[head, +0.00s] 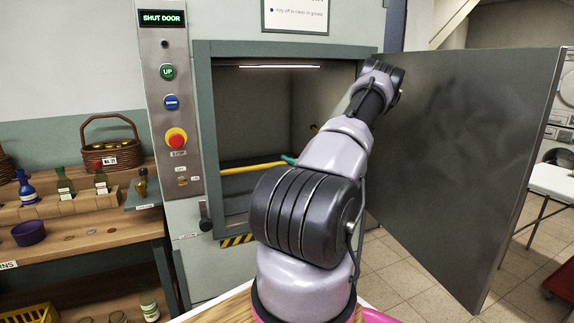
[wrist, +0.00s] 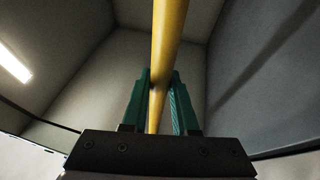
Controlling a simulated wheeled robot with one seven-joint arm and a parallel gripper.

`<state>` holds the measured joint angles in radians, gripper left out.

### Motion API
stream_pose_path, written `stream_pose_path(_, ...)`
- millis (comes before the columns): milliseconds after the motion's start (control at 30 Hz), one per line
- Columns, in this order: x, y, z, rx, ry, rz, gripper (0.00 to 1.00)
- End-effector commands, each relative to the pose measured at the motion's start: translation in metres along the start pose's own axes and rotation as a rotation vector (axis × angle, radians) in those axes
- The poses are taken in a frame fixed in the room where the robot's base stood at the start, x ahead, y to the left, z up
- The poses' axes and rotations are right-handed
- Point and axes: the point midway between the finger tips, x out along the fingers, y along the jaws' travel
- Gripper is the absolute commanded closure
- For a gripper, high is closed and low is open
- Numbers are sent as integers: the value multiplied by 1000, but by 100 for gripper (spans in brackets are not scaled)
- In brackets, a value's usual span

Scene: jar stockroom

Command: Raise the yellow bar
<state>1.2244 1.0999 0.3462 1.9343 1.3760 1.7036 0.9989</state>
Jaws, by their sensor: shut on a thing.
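The yellow bar (head: 252,168) runs across the opening of the grey lift cabinet, low down, in the head view. In the wrist view the yellow bar (wrist: 167,45) passes between the green fingers of my gripper (wrist: 160,90), which is shut on it. In the head view my arm reaches into the opening and hides the right part of the bar; only a bit of a green fingertip (head: 289,159) shows at the bar. The cabinet interior around the bar looks empty.
The cabinet door (head: 465,170) stands wide open on the right. A control panel (head: 170,95) left of the opening has a lit "SHUT DOOR" sign (head: 162,18), a green UP button, a blue button and a red stop knob. A shelf (head: 85,245) with bottles and a basket (head: 112,150) stands at left.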

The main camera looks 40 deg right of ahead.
Motion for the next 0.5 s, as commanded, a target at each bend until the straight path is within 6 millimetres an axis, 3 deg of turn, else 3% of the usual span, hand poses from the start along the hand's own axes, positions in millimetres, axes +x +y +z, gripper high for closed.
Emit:
stream_pose_path(267, -1, 3, 0, 3, 1, -11, 100)
stream_pose_path(500, 0, 24, 0, 25, 1, -77, 100)
